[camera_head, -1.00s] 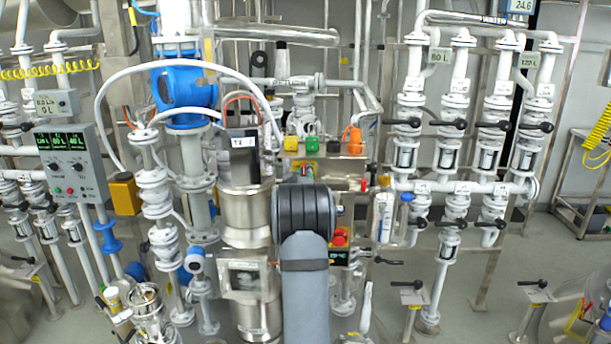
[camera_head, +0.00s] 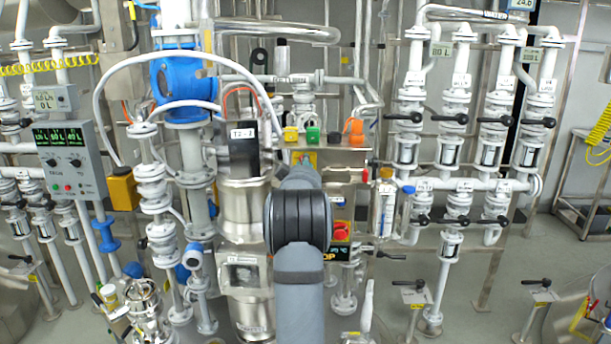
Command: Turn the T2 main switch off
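A steel control box (camera_head: 345,172) stands in the middle of the camera_head view. A small yellow plate (camera_head: 308,155) shows on its front just above my arm, with small coloured detail too blurred to read. I cannot tell whether this is the T2 main switch, and no switch handle can be made out. My arm rises from the bottom centre and reaches away from the camera towards the box, covering part of its front. My gripper is hidden behind the arm, so neither its fingers nor any contact shows.
Yellow (camera_head: 291,134), green (camera_head: 313,135) and orange (camera_head: 355,132) parts sit on top of the box. A steel vessel (camera_head: 245,205) stands close on the left. Pipes and valves crowd both sides.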

